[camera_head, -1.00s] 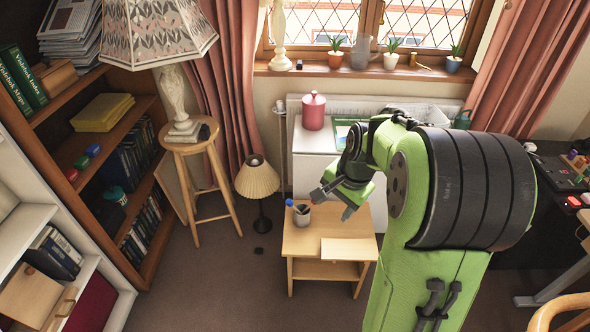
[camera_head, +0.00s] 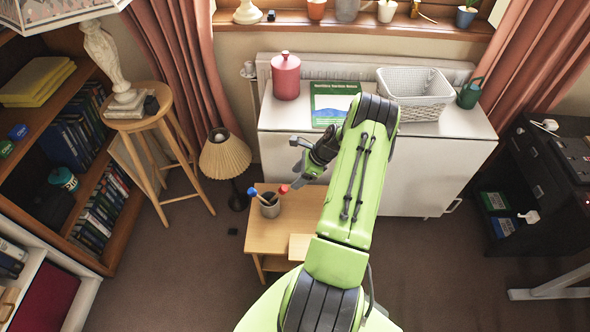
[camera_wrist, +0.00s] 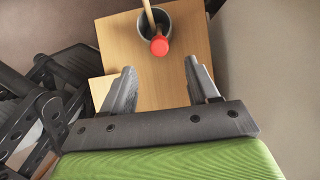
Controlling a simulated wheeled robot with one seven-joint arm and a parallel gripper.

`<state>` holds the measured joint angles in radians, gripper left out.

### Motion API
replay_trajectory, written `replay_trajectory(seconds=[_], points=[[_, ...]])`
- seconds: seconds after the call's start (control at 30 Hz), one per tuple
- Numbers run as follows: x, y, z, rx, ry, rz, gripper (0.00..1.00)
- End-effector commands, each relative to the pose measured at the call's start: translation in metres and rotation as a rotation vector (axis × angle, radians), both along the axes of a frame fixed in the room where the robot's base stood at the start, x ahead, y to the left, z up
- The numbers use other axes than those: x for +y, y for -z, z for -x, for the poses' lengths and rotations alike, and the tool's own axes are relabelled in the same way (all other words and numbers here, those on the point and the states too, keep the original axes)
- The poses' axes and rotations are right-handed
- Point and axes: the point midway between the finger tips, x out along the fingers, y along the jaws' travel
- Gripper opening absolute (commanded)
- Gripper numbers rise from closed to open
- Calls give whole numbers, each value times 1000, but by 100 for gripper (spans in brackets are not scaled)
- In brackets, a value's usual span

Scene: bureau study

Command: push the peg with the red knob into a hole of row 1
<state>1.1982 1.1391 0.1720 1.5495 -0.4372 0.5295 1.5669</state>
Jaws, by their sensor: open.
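The peg with the red knob (camera_head: 283,189) leans in a grey cup (camera_head: 270,210) on a small wooden table (camera_head: 256,238). In the wrist view the red knob (camera_wrist: 159,45) sticks out over the near rim of the cup (camera_wrist: 183,20), and the peg's lower end is hidden inside. My gripper (camera_head: 296,164) is open and empty, above and beside the cup. In the wrist view its fingertips (camera_wrist: 160,70) are apart, with the red knob just beyond the gap between them. No row of holes shows in the current views.
A peg with a blue knob (camera_head: 252,191) shares the cup. A lamp (camera_head: 226,155) stands left of the table. Behind is a white cabinet (camera_head: 432,152) with a red canister (camera_head: 286,78) and a white basket (camera_head: 415,92). A black desk (camera_head: 540,170) is at right.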

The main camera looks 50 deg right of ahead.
Motion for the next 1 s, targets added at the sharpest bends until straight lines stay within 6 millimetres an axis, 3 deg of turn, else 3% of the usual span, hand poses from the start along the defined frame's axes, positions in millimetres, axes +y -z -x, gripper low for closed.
replay_trajectory(seconds=[0.1, 0.6, 1.0], points=[[6, 19, -7, 2, -4, -2, 60], [28, 76, -34, 2, -5, -1, 60], [33, 88, -42, 1, -5, 0, 60]])
